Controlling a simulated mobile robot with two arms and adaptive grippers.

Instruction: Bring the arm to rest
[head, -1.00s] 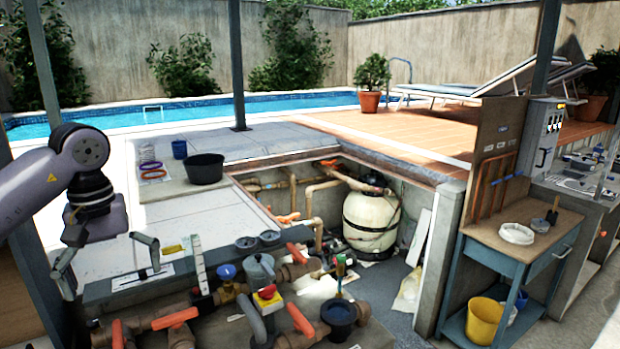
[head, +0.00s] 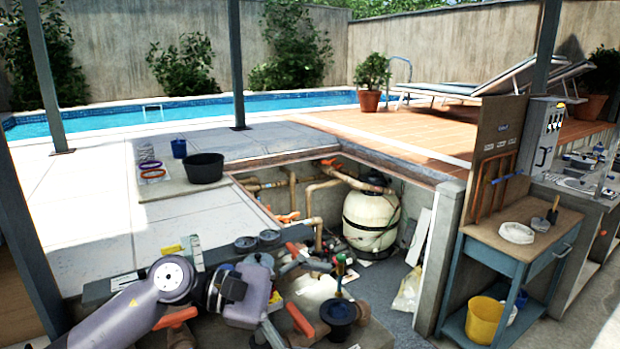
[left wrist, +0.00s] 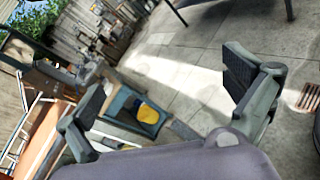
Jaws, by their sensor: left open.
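My left arm (head: 130,310) reaches in from the lower left in the head view, and its wrist end (head: 245,295) is over the valves and pipes at the front of the pit. The fingers of my left gripper cannot be made out there. In the left wrist view my left gripper (left wrist: 168,95) is open, its two dark-padded fingers wide apart with nothing between them. Behind the fingers lie paving and the blue bench with a yellow bucket (left wrist: 149,114). My right gripper is in neither view.
Valves and pipes with orange handles (head: 300,318) crowd the front, partly hidden by my arm. The open pit holds a cream filter tank (head: 370,222). A blue workbench (head: 490,262) stands to the right. A black tub (head: 205,168) sits on the slab. The pale paving (head: 85,215) at left is clear.

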